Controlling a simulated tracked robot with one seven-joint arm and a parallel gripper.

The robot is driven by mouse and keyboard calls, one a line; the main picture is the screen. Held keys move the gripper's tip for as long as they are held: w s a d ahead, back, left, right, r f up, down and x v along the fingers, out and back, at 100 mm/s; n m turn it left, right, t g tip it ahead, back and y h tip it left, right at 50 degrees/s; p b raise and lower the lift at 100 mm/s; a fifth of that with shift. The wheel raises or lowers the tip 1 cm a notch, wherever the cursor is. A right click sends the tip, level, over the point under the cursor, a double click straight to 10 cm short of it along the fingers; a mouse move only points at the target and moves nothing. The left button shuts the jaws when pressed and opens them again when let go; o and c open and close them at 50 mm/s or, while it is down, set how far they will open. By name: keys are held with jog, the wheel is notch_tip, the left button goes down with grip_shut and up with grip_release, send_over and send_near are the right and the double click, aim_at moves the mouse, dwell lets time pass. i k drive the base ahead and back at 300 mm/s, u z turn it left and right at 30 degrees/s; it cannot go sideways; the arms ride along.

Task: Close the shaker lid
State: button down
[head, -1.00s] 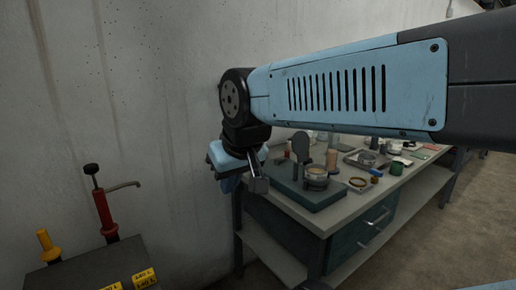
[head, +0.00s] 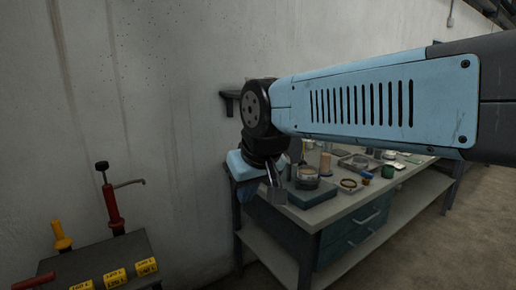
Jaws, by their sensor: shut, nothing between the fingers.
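The shaker stands on the near left corner of the workbench, a teal base (head: 318,193) with a round metal sieve pan (head: 306,177) on top. Its dark paddle-shaped lid is largely hidden behind my wrist. A dark upright sliver shows behind the wrist, and I cannot tell the lid's angle from it. My gripper (head: 274,188) is shut and empty. It points down just left of the pan, in front of the base's left part in the picture. I cannot tell whether it touches the shaker.
The workbench (head: 345,205) has teal drawers and carries a ring (head: 348,184), a tray, a green cup (head: 389,154) and other small items. A dark cabinet with red and yellow pumps (head: 113,205) stands at lower left.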

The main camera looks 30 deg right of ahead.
aim_at(296, 146)
jog(key=z, duration=0.1)
jog(key=i, duration=0.95)
jog(key=u, duration=0.1)
